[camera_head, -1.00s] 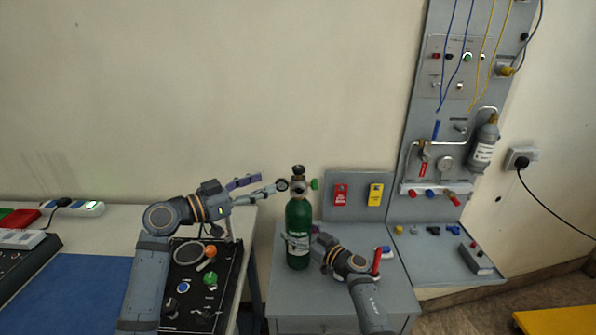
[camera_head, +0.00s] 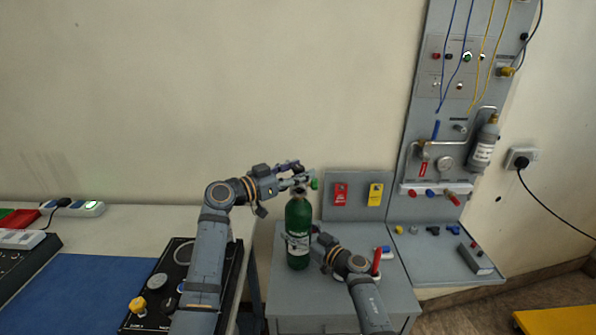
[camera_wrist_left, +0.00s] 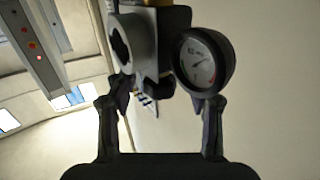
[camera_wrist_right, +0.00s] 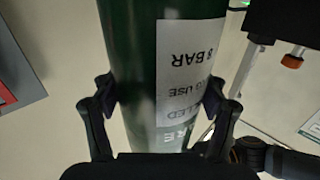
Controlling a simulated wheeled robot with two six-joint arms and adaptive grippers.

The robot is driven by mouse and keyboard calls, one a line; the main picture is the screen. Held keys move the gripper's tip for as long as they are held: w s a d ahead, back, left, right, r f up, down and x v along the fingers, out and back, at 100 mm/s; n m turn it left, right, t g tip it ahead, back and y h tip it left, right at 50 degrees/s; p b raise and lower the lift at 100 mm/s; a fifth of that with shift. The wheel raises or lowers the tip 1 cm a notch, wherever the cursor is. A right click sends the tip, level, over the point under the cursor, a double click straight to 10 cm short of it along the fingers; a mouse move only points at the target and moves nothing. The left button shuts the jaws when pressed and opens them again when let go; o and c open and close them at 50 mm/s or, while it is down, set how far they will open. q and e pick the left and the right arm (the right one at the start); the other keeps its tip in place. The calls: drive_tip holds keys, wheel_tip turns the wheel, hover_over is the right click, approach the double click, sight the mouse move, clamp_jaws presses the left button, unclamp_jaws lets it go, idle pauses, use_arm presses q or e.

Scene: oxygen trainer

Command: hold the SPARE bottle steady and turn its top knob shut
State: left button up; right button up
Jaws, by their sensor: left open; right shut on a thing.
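The green SPARE bottle (camera_head: 298,232) stands upright on the grey cabinet. My right gripper (camera_head: 314,246) is shut around its body at the white label; the right wrist view shows the bottle (camera_wrist_right: 140,60) between both fingers (camera_wrist_right: 160,98). My left gripper (camera_head: 304,178) is open at the bottle's top and covers most of the valve in the head view. In the left wrist view the metal valve body (camera_wrist_left: 172,45) and the round dial gauge (camera_wrist_left: 203,60) lie ahead of the open fingers (camera_wrist_left: 165,95). I cannot make out the top knob clearly.
A red upright object (camera_head: 377,261) stands near my right wrist. A black control box (camera_head: 172,262) lies under my left arm.

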use_arm(q)
drive_tip(key=shift+c, duration=0.4)
clamp_jaws()
drive_tip(key=shift+w+a+m+g+h, duration=0.1)
drive_tip(key=shift+m+g+h, duration=0.7)
drive_tip(key=shift+g, duration=0.4)
drive_tip(key=shift+m+g+h, duration=0.7)
drive_tip(key=shift+m+g, duration=0.7)
drive_tip(key=shift+g, duration=0.6)
drive_tip(key=shift+o, duration=0.4)
unclamp_jaws()
